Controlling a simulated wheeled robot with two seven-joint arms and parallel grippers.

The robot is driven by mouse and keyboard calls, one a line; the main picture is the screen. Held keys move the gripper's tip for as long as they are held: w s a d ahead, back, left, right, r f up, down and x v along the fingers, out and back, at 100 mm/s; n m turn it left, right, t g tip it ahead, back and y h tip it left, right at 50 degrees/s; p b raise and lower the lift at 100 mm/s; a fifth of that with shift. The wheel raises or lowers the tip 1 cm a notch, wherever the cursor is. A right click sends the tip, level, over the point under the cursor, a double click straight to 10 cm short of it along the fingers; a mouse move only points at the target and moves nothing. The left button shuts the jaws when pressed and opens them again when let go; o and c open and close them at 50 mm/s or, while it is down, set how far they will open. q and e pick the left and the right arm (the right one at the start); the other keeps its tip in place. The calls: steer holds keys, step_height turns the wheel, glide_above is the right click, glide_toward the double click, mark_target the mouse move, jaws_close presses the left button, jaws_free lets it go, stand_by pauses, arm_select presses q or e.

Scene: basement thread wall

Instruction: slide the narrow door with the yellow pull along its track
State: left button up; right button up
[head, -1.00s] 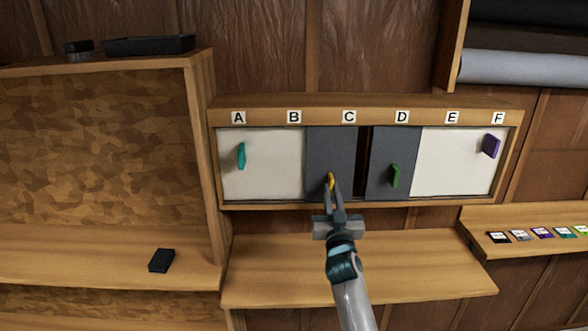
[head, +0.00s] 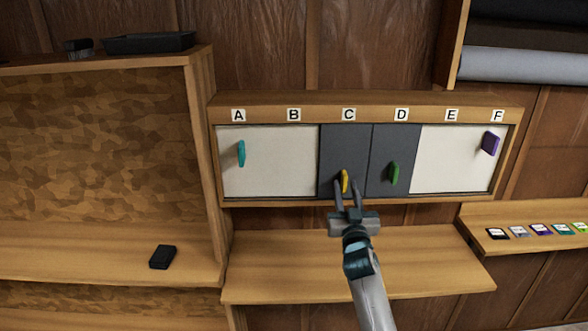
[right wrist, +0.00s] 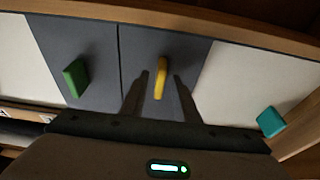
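The narrow grey door (head: 344,148) with the yellow pull (head: 345,181) is under label C, its right edge against the grey door with the green pull (head: 394,173). My right gripper (head: 347,184) is at the yellow pull, fingers spread. In the right wrist view the yellow pull (right wrist: 160,78) stands between the two open fingertips (right wrist: 162,76), with a gap on each side. The green pull (right wrist: 75,78) shows left there and the teal pull (right wrist: 271,122) right. My left gripper is not in view.
The white door with the teal pull (head: 241,153) is at the left of the cabinet. The white door with the purple pull (head: 491,143) is at the right. A bare wooden shelf (head: 400,275) lies below. A black block (head: 163,257) lies on the left shelf.

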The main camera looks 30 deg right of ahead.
steer(key=shift+s+a+p, duration=0.35)
steer(key=shift+s, duration=0.15)
steer(key=s+a, duration=0.1)
steer(key=s+a+p, duration=0.1)
steer(key=s, duration=0.1)
steer(key=s+a, duration=0.1)
steer(key=s, duration=0.1)
